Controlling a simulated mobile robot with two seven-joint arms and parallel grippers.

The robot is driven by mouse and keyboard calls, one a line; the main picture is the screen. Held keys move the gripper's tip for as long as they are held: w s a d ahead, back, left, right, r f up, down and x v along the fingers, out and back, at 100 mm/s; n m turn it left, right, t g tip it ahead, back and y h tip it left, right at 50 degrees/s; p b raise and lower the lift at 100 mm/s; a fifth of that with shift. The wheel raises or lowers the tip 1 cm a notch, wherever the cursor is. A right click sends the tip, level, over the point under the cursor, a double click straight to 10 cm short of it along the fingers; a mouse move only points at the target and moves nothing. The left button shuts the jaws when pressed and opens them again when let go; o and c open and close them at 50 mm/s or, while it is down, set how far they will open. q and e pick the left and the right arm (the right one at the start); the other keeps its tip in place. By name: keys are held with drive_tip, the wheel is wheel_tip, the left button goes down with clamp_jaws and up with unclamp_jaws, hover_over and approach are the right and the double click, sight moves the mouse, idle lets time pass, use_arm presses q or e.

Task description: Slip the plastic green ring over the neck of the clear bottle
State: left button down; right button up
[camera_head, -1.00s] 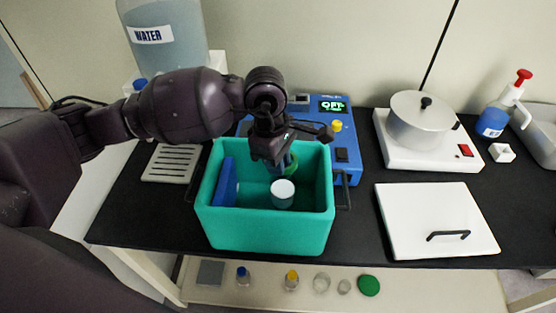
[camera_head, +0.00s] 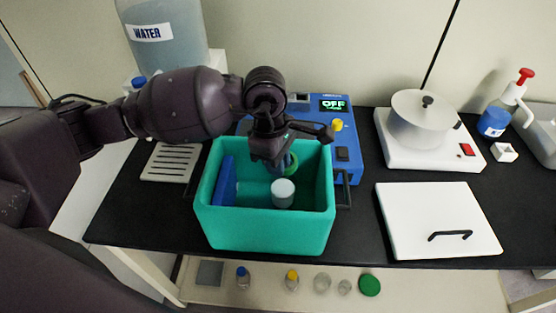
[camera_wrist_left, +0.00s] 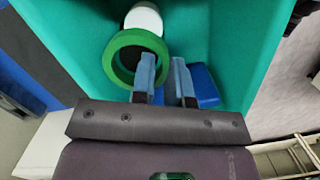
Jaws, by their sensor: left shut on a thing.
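The green ring (camera_wrist_left: 113,60) is between the fingers of my left gripper (camera_wrist_left: 165,80), which is shut on its rim. In the head view the ring (camera_head: 291,165) shows partly behind the gripper (camera_head: 279,166), inside the teal tub (camera_head: 270,235). A pale cylinder with a white top (camera_head: 283,188) stands upright in the tub, a little in front of the ring. It also shows beyond the ring in the left wrist view (camera_wrist_left: 145,17). I cannot tell whether it is the clear bottle, as no clear neck is visible. My right gripper is not in view.
A blue block (camera_head: 226,181) stands along the tub's left wall. Behind the tub is a blue device (camera_head: 343,170). A white lid (camera_head: 435,220) lies to the right. Several small vessels, including a clear beaker (camera_head: 322,283), stand on the lower shelf.

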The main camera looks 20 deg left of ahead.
use_arm(q)
drive_tip(key=shift+f, duration=0.25)
drive_tip(key=shift+s+f, duration=0.1)
drive_tip(key=shift+f, duration=0.1)
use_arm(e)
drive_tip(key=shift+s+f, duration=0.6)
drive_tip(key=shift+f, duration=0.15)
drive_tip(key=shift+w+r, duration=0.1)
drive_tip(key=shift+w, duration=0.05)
use_arm(q)
drive_tip(key=c, duration=1.1)
unclamp_jaws()
drive_tip(key=shift+s+f+b, duration=0.1)
drive_tip(key=shift+b, duration=0.2)
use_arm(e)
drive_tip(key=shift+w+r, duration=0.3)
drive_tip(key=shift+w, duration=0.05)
use_arm(q)
drive_tip(key=shift+o, duration=0.2)
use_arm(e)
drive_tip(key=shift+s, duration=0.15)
